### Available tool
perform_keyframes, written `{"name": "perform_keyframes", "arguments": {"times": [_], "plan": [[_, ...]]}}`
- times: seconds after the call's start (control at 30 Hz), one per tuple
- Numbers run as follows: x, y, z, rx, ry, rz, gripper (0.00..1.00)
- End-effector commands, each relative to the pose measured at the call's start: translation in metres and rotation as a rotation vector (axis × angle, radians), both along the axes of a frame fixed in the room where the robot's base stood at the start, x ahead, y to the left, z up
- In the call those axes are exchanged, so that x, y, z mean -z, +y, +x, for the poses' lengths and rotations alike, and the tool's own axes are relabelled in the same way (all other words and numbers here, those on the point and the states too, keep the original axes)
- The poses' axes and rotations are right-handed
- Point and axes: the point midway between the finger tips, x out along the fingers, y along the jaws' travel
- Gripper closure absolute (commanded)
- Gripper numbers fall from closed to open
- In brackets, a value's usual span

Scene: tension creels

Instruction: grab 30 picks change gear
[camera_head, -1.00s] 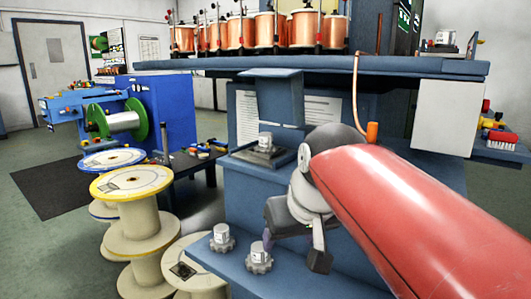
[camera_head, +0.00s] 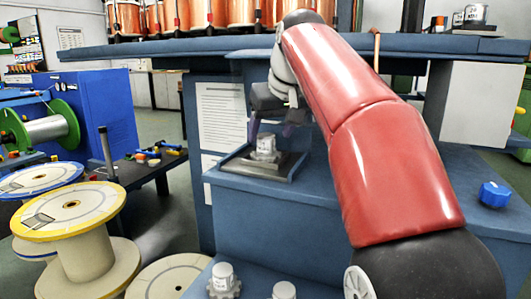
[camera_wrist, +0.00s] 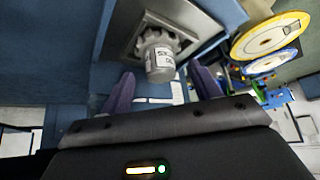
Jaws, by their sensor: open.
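A grey toothed change gear (camera_head: 264,148) with a pale labelled hub stands on a square metal plate (camera_head: 240,165) on the blue machine's ledge. In the wrist view the gear (camera_wrist: 160,58) appears ahead of and between my two purple fingers; part of its label shows, but the number is not legible. My gripper (camera_head: 272,122) is open and empty, just above and behind this gear in the head view. Two similar gears, one at the lower step (camera_head: 223,280) and one at the bottom edge (camera_head: 284,292), stand below; their labels are too small to read.
More small labelled pieces (camera_head: 474,14) stand on the upper shelf (camera_head: 140,50) at right. A blue knob (camera_head: 494,194) is on the right surface. Large spools (camera_head: 85,245) stand at left. The overhanging shelf is close above my gripper.

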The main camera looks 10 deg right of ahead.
Motion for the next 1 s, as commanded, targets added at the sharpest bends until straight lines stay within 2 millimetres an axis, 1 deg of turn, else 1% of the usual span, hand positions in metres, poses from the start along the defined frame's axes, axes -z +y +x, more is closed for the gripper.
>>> {"name": "perform_keyframes", "arguments": {"times": [0.03,0.1,0.23,0.3,0.47,0.5,0.9,1.0], "plan": [[0.008,0.000,0.006,-0.001,0.004,0.000,0.38],[0.016,0.001,0.013,-0.001,0.004,0.000,0.38],[0.031,0.002,0.023,0.000,0.003,0.000,0.38],[0.034,0.003,0.025,0.000,0.002,0.000,0.38],[0.033,0.003,0.025,0.000,0.001,0.000,0.38],[0.033,0.003,0.025,0.000,0.001,0.000,0.39],[0.033,0.003,0.025,0.000,0.001,0.000,0.91],[0.032,0.003,0.025,0.000,-0.001,0.000,0.91]]}}
